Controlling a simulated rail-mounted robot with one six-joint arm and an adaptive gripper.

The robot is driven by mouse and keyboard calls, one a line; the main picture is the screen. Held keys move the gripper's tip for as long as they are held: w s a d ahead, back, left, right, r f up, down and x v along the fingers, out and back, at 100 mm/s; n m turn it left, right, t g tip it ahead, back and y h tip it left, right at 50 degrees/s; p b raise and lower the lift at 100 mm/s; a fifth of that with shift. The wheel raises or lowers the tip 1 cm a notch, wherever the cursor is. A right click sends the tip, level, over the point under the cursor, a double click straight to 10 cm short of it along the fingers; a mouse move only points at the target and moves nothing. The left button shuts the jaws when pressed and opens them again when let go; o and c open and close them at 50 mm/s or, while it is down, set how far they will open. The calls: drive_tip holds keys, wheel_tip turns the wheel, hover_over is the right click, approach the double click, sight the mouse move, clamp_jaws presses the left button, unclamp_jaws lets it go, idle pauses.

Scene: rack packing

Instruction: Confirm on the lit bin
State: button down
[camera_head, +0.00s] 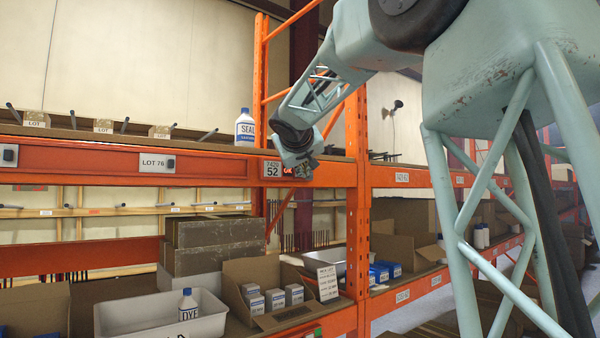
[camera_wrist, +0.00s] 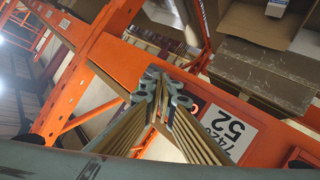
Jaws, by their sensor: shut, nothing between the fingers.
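A small dark module with red lit characters (camera_head: 288,170) is on the orange upper shelf beam. It sits right beside a white label reading 7420 52 (camera_head: 272,169), which also shows in the wrist view (camera_wrist: 229,131). My gripper (camera_head: 304,172) is at the beam just right of the module. In the wrist view my gripper (camera_wrist: 166,86) has its fingers together and holds nothing. Its tips are over the beam beside the label. I cannot tell whether they touch anything. The fingers hide part of the beam.
A white SEAL bottle (camera_head: 245,128) stands on the upper shelf, left of my arm. An orange upright (camera_head: 357,200) is close on the right. The lower shelf holds a white tray (camera_head: 120,318) with a DYE bottle (camera_head: 188,304) and an open carton (camera_head: 238,285) of small boxes.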

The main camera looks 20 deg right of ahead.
drive_tip(key=shift+w, duration=0.1)
idle(0.7)
drive_tip(key=shift+s+d+b, duration=0.15)
drive_tip(key=shift+s+b, duration=0.4)
drive_tip(key=shift+s, duration=0.25)
drive_tip(key=shift+s, duration=0.1)
drive_tip(key=shift+s+d+b, duration=0.2)
drive_tip(key=shift+s+b, duration=0.05)
drive_tip(key=shift+s, duration=0.55)
drive_tip(key=shift+s+d+b, duration=0.2)
drive_tip(key=shift+s+b, duration=0.1)
drive_tip(key=shift+s, duration=0.45)
drive_tip(key=shift+s+d+b, duration=0.2)
drive_tip(key=shift+s+b, duration=0.05)
drive_tip(key=shift+s, duration=0.55)
drive_tip(key=s+a+f+g+y+b, duration=0.2)
drive_tip(key=s+a+f, duration=0.6)
drive_tip(key=s+f, duration=1)
drive_tip(key=s+a+f+g+y+b, duration=0.2)
drive_tip(key=s+a+f+b, duration=0.3)
drive_tip(key=s+f, duration=1.3)
drive_tip(key=s+a+f+g+y+b, duration=0.3)
drive_tip(key=s+a+f, duration=0.9)
drive_tip(key=s+f, duration=0.6)
drive_tip(key=s+g+b, duration=0.1)
drive_tip(key=s, duration=0.3)
drive_tip(key=shift+s+f+g, duration=0.2)
drive_tip(key=shift+f+g, duration=0.1)
